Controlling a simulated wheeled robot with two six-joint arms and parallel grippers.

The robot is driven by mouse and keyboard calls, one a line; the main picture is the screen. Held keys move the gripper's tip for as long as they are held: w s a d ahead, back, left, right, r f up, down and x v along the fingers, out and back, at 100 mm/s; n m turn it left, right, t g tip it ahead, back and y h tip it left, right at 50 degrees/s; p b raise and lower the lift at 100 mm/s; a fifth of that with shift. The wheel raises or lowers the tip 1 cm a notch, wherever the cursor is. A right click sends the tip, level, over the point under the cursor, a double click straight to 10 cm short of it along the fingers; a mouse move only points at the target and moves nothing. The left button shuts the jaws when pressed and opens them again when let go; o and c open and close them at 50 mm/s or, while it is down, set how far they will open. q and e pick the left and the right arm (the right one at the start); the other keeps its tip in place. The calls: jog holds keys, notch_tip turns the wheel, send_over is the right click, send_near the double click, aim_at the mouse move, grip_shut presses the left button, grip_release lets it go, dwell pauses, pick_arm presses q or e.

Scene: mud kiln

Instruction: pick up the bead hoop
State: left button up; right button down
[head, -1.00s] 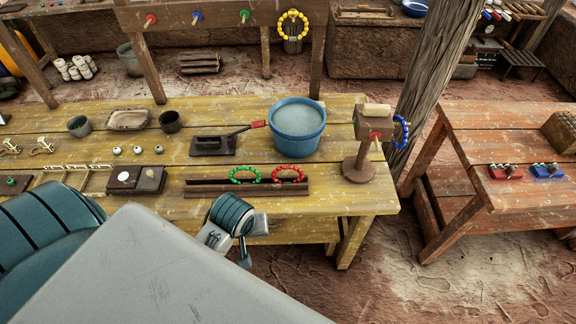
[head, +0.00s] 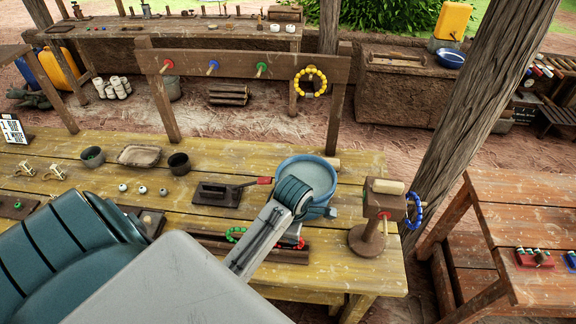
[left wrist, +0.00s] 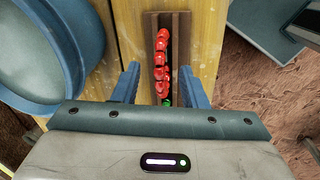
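A red bead hoop (left wrist: 161,55) stands edge-on in a narrow dark wooden trough (left wrist: 181,30) in the left wrist view. My left gripper (left wrist: 159,70) is open above the trough, one finger on each side of it, with nothing held. A bit of a green bead hoop (left wrist: 167,103) shows nearer my palm. In the head view the green hoop (head: 235,234) pokes up from the trough, and my left arm covers most of the red hoop. A yellow hoop (head: 324,82) hangs on the back beam; a blue hoop (head: 413,210) hangs on a wooden stand (head: 372,234). My right gripper is not in view.
A blue bucket (head: 310,172) stands close behind my left wrist. A second table (head: 520,215) is at the right.

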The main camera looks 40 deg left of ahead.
pick_arm(q)
jog(key=f, duration=0.2)
jog(key=f+p, duration=0.1)
jog(key=f, duration=0.1)
jog(key=w+f+p, duration=0.1)
jog(key=f, duration=0.1)
jog(key=shift+d, duration=0.1)
jog(key=shift+f+p, duration=0.3)
jog(key=shift+f, duration=0.25)
jog(key=shift+w+f, duration=0.1)
jog(key=shift+w, duration=0.05)
jog(key=shift+c, duration=0.9)
grip_shut()
